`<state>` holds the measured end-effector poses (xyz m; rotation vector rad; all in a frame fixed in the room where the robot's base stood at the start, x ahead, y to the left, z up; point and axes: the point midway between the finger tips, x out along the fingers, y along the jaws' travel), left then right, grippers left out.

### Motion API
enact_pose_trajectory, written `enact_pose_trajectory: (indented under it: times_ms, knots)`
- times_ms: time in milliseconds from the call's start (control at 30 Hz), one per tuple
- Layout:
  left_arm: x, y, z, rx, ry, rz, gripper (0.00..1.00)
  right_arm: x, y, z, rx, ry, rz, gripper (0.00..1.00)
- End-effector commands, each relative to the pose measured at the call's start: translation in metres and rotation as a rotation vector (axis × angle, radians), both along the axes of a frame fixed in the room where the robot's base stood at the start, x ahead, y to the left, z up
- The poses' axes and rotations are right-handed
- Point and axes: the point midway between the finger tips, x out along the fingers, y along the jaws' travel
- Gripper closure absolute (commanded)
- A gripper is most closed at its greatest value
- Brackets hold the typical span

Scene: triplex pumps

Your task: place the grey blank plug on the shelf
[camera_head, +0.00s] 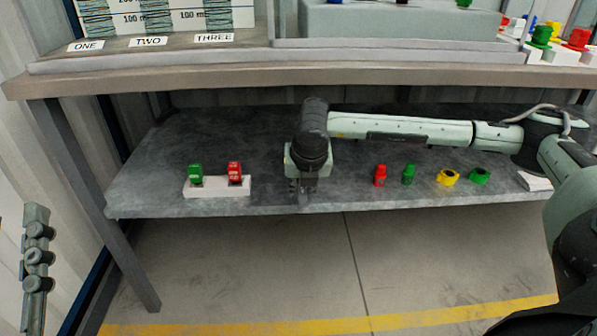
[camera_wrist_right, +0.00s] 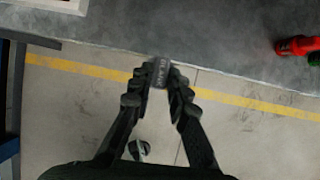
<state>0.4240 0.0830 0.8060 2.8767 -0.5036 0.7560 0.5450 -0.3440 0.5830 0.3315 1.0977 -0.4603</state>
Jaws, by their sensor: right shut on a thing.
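The shelf (camera_head: 225,135) is the dark grey slab under the bench top. Its front edge also shows in the right wrist view (camera_wrist_right: 220,38). My right gripper (camera_head: 304,196) points down at the shelf's front edge, right of the white block. In the right wrist view my right gripper (camera_wrist_right: 160,76) is shut on the grey blank plug (camera_wrist_right: 159,72), a small dark grey piece with lettering on it. The plug appears at the shelf's front edge; I cannot tell whether it touches the shelf. In the head view the plug is hardly distinguishable.
A white block (camera_head: 217,189) holds a green plug (camera_head: 196,175) and a red plug (camera_head: 234,173). Right of my gripper stand red (camera_head: 380,176) and green (camera_head: 408,175) pieces, then yellow (camera_head: 447,177) and green (camera_head: 479,176) rings. The bench top (camera_head: 230,78) overhangs the shelf.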

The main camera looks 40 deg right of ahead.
Motion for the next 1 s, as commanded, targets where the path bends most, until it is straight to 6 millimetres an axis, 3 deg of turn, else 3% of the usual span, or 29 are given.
enact_pose_trajectory:
  times_ms: [100,267,533,967,1000]
  knots:
    - [0.0,0.0,-0.001,0.001,0.006,-0.001,0.67,0.018,-0.009,0.001,0.0,-0.001,-0.001,1.0]
    - [0.0,-0.001,-0.001,0.002,0.008,-0.001,0.67,0.028,-0.014,0.0,0.0,0.0,0.001,1.0]
    - [0.001,-0.001,-0.002,0.002,0.009,-0.001,0.67,0.064,-0.032,0.0,0.0,0.0,-0.001,1.0]
    - [-0.001,0.0,0.0,-0.004,-0.009,0.0,0.67,0.063,-0.032,-0.008,0.0,0.001,0.001,1.0]
    - [-0.002,0.001,0.001,-0.006,-0.016,0.001,0.67,0.063,-0.032,-0.008,0.0,0.001,0.001,0.8]
